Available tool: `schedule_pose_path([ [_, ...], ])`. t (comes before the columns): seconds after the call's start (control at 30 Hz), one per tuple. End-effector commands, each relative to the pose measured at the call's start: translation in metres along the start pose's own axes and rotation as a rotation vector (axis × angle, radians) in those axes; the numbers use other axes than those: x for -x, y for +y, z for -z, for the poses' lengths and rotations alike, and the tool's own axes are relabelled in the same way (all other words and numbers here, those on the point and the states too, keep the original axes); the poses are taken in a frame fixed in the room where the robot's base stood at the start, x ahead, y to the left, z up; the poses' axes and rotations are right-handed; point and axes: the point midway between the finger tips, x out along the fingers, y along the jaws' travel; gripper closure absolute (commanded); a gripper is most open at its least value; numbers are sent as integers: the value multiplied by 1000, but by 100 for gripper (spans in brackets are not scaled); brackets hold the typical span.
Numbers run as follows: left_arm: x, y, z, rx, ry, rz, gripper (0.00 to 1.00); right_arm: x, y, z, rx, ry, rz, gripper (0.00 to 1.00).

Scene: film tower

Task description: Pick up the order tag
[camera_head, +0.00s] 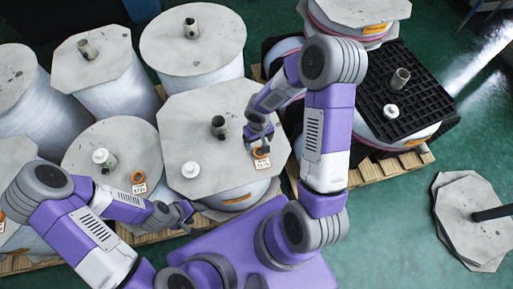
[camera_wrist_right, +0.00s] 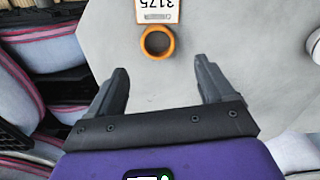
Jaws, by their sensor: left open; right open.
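An order tag, a white card with printed digits (camera_head: 262,164) and an orange ring, lies on the grey octagonal top of the middle film roll (camera_head: 215,110). My right gripper (camera_head: 259,143) is over that top, close to the ring. In the right wrist view the fingers (camera_wrist_right: 162,85) are open with nothing between them. The orange ring (camera_wrist_right: 157,42) is just beyond the fingertips, and the card (camera_wrist_right: 158,10), reading 3175, is cut by the top edge. My left gripper (camera_head: 187,214) is open and empty, low in front of the rolls.
Another tag (camera_head: 138,184) lies on the roll top to the left. A black pallet (camera_head: 405,90) is at the right, and grey boards (camera_head: 470,215) lie on the green floor.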

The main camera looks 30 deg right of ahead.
Motion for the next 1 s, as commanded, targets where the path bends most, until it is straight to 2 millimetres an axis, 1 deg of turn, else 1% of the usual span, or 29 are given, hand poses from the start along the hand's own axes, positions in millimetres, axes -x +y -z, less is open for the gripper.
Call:
schedule_pose_path([
  [0.03, -4, -2, 0, 1, -2, 0, 46, -9, 0, -1, 1, -3, 0, 18],
  [0.17, -10, -4, 0, 1, -2, 1, 46, -25, 0, -2, 1, -4, 2, 18],
  [0.3, -18, -7, 0, 1, -2, 1, 46, -47, 2, -4, 0, -5, 4, 18],
  [0.4, -22, -9, 0, 1, -2, 1, 46, -61, 2, -4, 2, -5, 3, 18],
  [0.53, -24, -10, 0, 1, -1, 0, 46, -68, 1, -4, 1, -2, 4, 18],
  [0.73, -23, -9, 0, 1, -1, 0, 46, -67, 1, -4, 1, -2, 5, 18],
  [0.77, -23, -9, 0, 1, -1, 0, 46, -67, 1, -4, 1, -2, 4, 19],
  [1.0, -23, -9, 0, 1, -1, 0, 46, -67, 1, -4, 1, -2, 4, 56],
])
